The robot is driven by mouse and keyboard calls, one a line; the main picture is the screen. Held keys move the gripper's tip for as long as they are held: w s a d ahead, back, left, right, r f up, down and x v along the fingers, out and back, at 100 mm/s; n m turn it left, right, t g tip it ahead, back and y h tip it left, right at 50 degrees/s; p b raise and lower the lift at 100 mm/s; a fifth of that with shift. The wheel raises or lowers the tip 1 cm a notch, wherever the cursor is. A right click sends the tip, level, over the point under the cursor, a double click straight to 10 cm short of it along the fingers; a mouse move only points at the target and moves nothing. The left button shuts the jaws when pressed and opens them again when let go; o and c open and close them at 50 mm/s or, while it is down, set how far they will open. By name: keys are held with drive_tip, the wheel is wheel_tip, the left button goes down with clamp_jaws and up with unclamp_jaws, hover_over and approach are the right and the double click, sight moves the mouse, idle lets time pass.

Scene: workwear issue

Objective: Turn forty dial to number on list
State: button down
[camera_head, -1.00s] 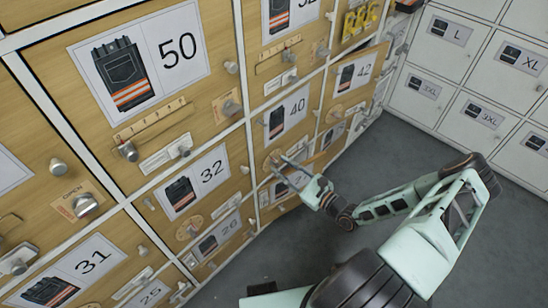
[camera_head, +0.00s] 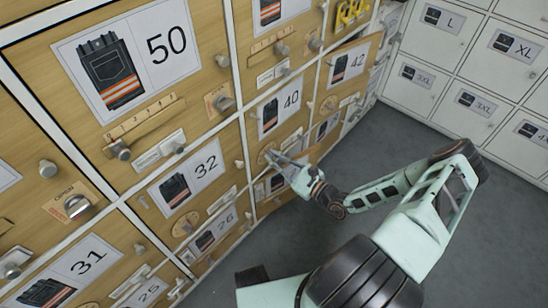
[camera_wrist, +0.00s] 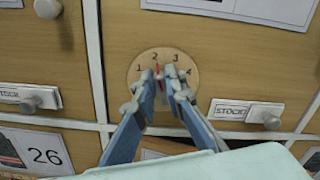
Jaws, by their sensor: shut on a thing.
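The forty dial is a round wooden disc (camera_wrist: 148,62) with the numbers 1 to 4 and a small red mark, which shows just below the 2. In the head view the dial (camera_head: 265,156) sits on the wooden door below the 40 label (camera_head: 279,110). My gripper (camera_wrist: 163,82) is shut on the dial's knob, with one finger on each side; the fingers hide most of the knob. In the head view my gripper (camera_head: 273,157) reaches the dial from the right. I cannot make out a list in these views.
A STOCK drawer strip (camera_wrist: 245,112) with a knob lies right of the dial. Neighbouring doors carry labels 50 (camera_head: 167,45), 32 (camera_head: 206,166) and 42 (camera_head: 357,60). White lockers (camera_head: 470,105) stand at the right. The grey floor (camera_head: 340,120) between is clear.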

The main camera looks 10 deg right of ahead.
drive_tip(key=shift+s+a+f+n+p, duration=0.15)
drive_tip(key=shift+n+p, duration=1.15)
drive_tip(key=shift+n, duration=0.65)
drive_tip(key=shift+s+a+f+n+p, duration=0.15)
drive_tip(key=shift+n+p, duration=1.1)
drive_tip(key=shift+n, duration=0.7)
drive_tip(key=shift+w, duration=0.1)
drive_tip(key=c, duration=2)
unclamp_jaws()
